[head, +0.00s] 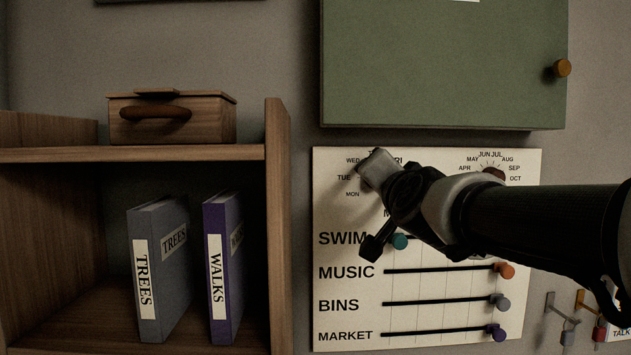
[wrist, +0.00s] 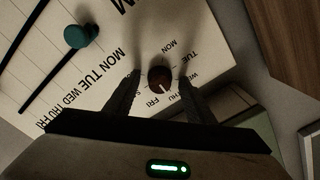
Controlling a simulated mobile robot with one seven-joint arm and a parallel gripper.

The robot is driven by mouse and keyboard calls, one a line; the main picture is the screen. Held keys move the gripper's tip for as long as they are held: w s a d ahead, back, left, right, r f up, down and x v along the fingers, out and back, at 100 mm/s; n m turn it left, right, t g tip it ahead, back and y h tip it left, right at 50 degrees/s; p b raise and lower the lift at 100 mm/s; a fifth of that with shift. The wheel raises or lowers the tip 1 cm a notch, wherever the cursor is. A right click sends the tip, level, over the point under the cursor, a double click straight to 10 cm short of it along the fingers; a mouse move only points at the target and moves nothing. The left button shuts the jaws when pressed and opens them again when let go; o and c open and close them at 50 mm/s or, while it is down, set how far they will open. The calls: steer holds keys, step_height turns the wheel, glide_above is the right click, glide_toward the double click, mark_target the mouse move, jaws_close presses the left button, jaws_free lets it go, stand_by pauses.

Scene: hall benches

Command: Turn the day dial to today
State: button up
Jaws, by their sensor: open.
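The day dial (wrist: 158,78) is a small dark red-brown knob with a pale pointer line, on a cream wall board (head: 350,300). Day names ring it. In the wrist view the pointer faces the THU and FRI side; I cannot tell exactly which name it meets. My gripper (wrist: 160,73) is open, with one finger on each side of the dial. Gaps seem to show between fingers and knob; contact is unclear. In the head view my arm hides the day dial, leaving MON, TUE, WED and part of FRI readable.
A month dial (head: 493,173) sits at the board's upper right, partly behind my arm. Below are sliders, including a teal knob (head: 400,241) and an orange knob (head: 505,270). A green cabinet (head: 440,65) hangs above. A wooden shelf (head: 278,220) stands left; hooks (head: 549,302) are lower right.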

steer(key=s+p, duration=0.1)
steer(key=s, duration=1.6)
steer(key=shift+s, duration=0.25)
steer(key=s+f+n+g+p, duration=0.4)
steer(key=s+f+g+p, duration=0.1)
steer(key=f, duration=0.4)
steer(key=s+f+n+g+p, duration=0.5)
steer(key=f+g, duration=0.2)
steer(key=f, duration=0.2)
steer(key=shift+s+p, duration=0.35)
steer(key=shift+p, duration=0.05)
steer(key=shift+d, duration=0.15)
